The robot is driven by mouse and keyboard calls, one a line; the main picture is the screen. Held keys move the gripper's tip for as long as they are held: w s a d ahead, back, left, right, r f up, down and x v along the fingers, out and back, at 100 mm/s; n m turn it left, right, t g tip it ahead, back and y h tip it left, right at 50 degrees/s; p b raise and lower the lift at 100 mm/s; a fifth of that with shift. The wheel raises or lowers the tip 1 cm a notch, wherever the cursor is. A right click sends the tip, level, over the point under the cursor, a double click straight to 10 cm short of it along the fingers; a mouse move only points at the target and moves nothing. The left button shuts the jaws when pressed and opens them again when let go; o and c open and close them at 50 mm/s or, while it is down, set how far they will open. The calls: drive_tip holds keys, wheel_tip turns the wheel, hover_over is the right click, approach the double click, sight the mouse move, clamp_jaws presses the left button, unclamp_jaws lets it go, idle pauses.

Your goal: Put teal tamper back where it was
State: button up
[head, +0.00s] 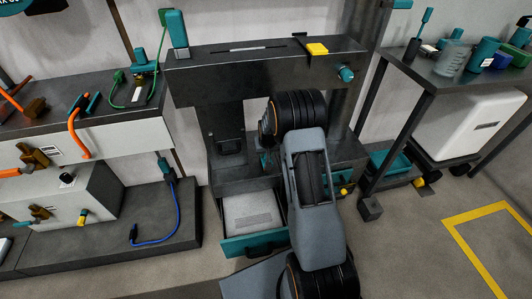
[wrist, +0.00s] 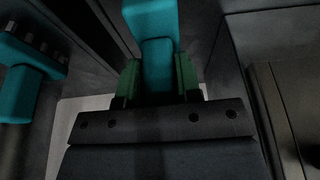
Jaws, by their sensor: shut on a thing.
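In the wrist view my gripper (wrist: 158,75) has its green fingers closed on both sides of a teal block-shaped piece, which I take to be the teal tamper (wrist: 152,18). The far end of the tamper runs out of the top of the picture. In the head view my arm reaches into the bay of the dark hopper stand, and my wrist hides the gripper and most of what it holds. I cannot tell there whether the tamper touches anything.
Dark walls stand close on both sides in the wrist view, with another teal part (wrist: 25,80) at left. Below the bay, a teal-fronted drawer (head: 255,244) is open. A yellow block (head: 317,49) lies on the stand's top. A shelf (head: 440,78) with cups stands at right.

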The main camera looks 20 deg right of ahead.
drive_tip(key=o, duration=1)
drive_tip(key=shift+f, duration=0.1)
drive_tip(key=shift+o, duration=0.2)
drive_tip(key=shift+r, duration=0.5)
drive_tip(key=s+a+r+p, duration=0.1)
drive_tip(key=s+a+r, duration=0.1)
drive_tip(key=s+r, duration=0.3)
drive_tip(key=s+a+r+n+p, duration=0.1)
drive_tip(key=s+a+r, duration=0.2)
drive_tip(key=r, duration=0.5)
drive_tip(key=s+a+r+p, duration=0.1)
drive_tip(key=s+a+r, duration=0.1)
drive_tip(key=s+r, duration=0.3)
drive_tip(key=s+a+r, duration=0.2)
drive_tip(key=s, duration=0.5)
drive_tip(key=s+a+r+n, duration=0.1)
drive_tip(key=s+a+r, duration=0.1)
drive_tip(key=s, duration=0.5)
drive_tip(key=shift+s+a+r+g+y, duration=0.15)
drive_tip(key=shift+a+r+g+y, duration=0.2)
drive_tip(key=shift+r, duration=0.45)
